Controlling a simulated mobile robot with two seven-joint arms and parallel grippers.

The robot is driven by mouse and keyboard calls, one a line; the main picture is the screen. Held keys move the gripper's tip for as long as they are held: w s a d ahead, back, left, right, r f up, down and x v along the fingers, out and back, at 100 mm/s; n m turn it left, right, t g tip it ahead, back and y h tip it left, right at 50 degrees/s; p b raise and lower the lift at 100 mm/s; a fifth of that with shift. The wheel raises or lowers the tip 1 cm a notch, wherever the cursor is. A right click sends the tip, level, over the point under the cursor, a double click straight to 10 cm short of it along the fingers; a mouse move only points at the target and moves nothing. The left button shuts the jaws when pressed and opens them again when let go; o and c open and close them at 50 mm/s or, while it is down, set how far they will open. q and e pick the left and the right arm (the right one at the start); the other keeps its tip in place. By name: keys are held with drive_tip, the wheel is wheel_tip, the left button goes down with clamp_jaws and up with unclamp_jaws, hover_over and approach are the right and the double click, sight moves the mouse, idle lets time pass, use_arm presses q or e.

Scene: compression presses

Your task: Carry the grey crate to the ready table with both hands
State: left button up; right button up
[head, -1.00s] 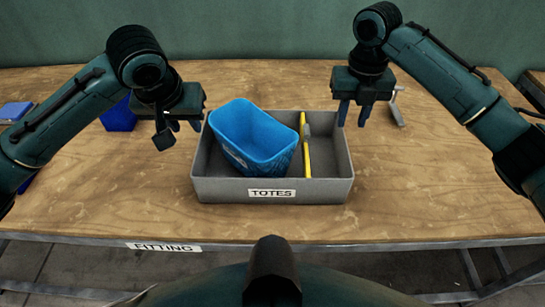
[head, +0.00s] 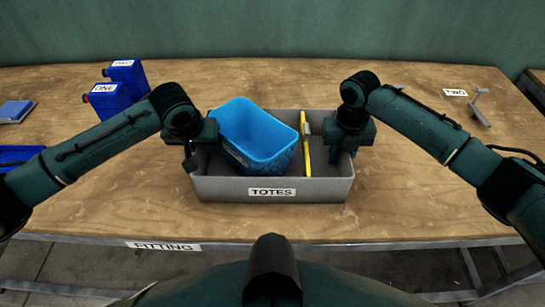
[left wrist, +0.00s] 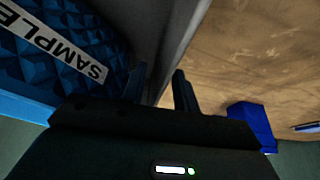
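The grey crate (head: 325,190), labelled TOTES, sits on the wooden table near its front edge. A blue tote (head: 258,130) stands tilted inside it, with a thin yellow tool (head: 306,150) to its right. My left gripper (head: 190,158) is at the crate's left wall. In the left wrist view its two fingers (left wrist: 158,90) stand apart, one on each side of the crate wall (left wrist: 178,40), with a visible gap. My right gripper (head: 342,156) is low at the crate's right wall, its fingers seemingly astride the rim and partly hidden by the wrist.
The table (head: 420,200) carries a FITTING label at its front edge. Two blue containers (head: 110,100) stand at the back left, with other blue items at the far left. A small grey bracket (head: 480,108) lies back right. Table to the crate's right is clear.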

use_arm(q)
drive_tip(key=shift+c, duration=0.5)
use_arm(e)
drive_tip(key=shift+c, duration=0.5)
use_arm(q)
clamp_jaws()
use_arm(e)
clamp_jaws()
use_arm(q)
drive_tip(key=shift+r, duration=0.1)
use_arm(e)
drive_tip(key=shift+r, duration=0.1)
